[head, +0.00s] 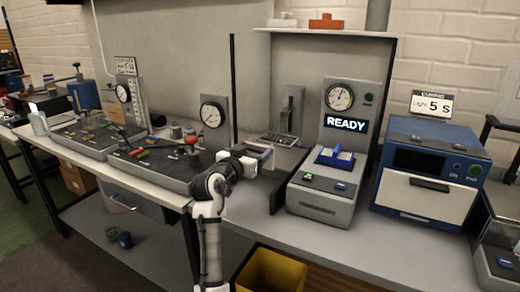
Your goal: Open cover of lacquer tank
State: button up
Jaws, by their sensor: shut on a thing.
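My arm reaches up from the bottom centre of the head view. My gripper (262,160) is at the bench, between the dark tool tray and the grey READY machine. It is shut on a small pale grey-mauve piece (260,148), which looks like part of the lacquer tank's cover. The jaws and my wrist hide much of this piece. The tank itself cannot be made out clearly, and whether the cover is raised cannot be told.
The grey READY machine (322,198) with a blue part stands right of my gripper, then a blue oven (427,175). A dark tray (155,165) with a red-knobbed lever (191,141) lies left. A yellow bin (270,272) is below the bench front.

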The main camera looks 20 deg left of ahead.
jog(key=b+v, duration=0.2)
jog(key=v, duration=0.8)
jog(key=shift+s, duration=0.25)
jog(key=o, duration=1.4)
jog(key=shift+a, duration=0.1)
jog(key=b+v, duration=0.3)
jog(key=v, duration=1)
jog(key=shift+s, duration=0.4)
jog(key=shift+r, duration=0.1)
